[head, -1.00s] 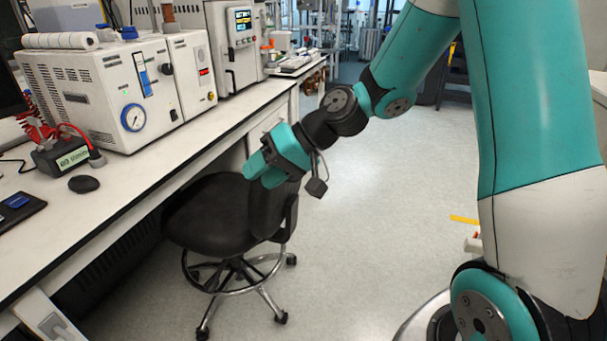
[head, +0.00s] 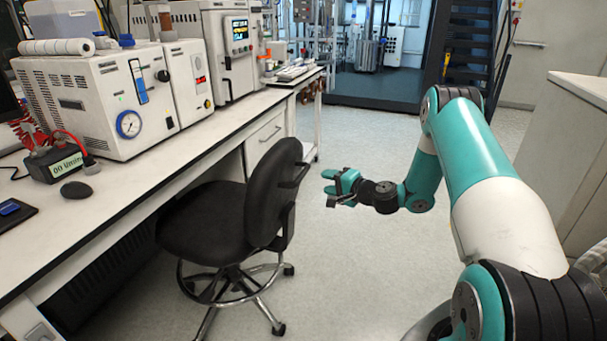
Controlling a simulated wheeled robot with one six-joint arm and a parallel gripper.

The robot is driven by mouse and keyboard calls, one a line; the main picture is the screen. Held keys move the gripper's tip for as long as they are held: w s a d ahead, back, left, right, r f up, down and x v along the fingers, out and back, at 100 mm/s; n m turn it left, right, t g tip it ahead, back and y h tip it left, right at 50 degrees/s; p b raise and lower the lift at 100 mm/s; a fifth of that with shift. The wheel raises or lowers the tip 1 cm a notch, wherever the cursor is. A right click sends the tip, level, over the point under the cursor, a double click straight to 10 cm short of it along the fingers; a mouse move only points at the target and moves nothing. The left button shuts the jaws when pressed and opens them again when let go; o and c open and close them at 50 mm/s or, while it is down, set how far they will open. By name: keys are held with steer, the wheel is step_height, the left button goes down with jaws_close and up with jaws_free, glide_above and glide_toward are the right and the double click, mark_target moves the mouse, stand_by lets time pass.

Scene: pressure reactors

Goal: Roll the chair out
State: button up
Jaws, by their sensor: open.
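A black office chair (head: 205,222) with a round chrome foot ring and castors stands at the bench, its seat partly under the bench edge. Its backrest (head: 272,190) faces the aisle and has a dark handle-like bar on its rear side. My gripper (head: 330,188) is open and empty, to the right of the backrest and apart from it in the picture. Its fingers point left toward the chair. One castor rests on the floor near the front; part of the base is cut off by the lower picture edge.
The long white bench (head: 150,160) runs along the left with instruments, a gauge box (head: 105,100) and a black mouse (head: 76,190) on it. Drawers (head: 265,135) are under its far end. The floor (head: 370,270) right of the chair is clear. A white cabinet (head: 570,160) stands at right.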

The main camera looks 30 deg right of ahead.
mark_target(303, 172)
steer(key=p+x, duration=0.1)
steer(key=x, duration=1)
steer(key=shift+f, duration=0.1)
jaws_close()
